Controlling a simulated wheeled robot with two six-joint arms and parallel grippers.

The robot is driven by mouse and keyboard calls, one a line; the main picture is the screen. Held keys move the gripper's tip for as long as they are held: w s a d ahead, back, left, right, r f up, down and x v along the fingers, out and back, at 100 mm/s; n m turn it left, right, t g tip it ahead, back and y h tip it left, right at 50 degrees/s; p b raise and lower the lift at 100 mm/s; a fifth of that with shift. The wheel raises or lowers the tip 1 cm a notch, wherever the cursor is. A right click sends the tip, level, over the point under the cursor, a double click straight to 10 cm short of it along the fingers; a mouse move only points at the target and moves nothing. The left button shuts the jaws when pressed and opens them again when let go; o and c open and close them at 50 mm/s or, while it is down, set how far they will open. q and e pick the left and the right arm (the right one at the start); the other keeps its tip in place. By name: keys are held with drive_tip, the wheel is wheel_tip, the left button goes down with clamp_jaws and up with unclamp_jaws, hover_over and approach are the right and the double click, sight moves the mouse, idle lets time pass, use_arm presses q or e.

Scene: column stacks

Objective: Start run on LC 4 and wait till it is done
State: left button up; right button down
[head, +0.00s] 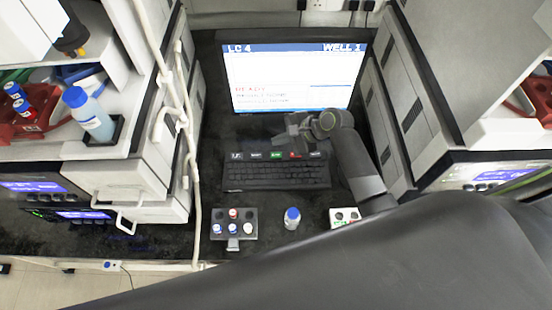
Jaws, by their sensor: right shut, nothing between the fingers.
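The monitor (290,75) stands at the back middle. Its header reads "LC 4" at left and "WELL 1" at right, and a red line lower down appears to read "READY"; the smaller lines below are hard to read. In front of it lies a dark keyboard (276,176) with a top row of larger labelled keys, including a green key (276,154) and a red key (296,155). My right gripper (288,136) is shut and empty, above the gap between the screen and the keyboard's top row. My left gripper is not in view.
A vial rack (233,223), a blue-capped vial (292,218) and a small white tray (344,215) stand in front of the keyboard. Instrument stacks flank both sides. A blue-capped bottle (88,115) sits on the left stack. My dark arm link covers the lower right.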

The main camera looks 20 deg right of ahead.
sight(280, 156)
wheel_tip(280, 156, down, 2)
drive_tip(key=shift+f+b, duration=0.15)
drive_tip(key=shift+b, duration=0.8)
drive_tip(key=shift+f, duration=0.35)
drive_tip(key=shift+f+b, duration=0.55)
drive_tip(key=shift+f, duration=0.25)
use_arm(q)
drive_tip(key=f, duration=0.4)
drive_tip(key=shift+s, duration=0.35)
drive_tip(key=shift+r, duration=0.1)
use_arm(e)
drive_tip(key=shift+f, duration=0.15)
drive_tip(key=shift+f, duration=0.25)
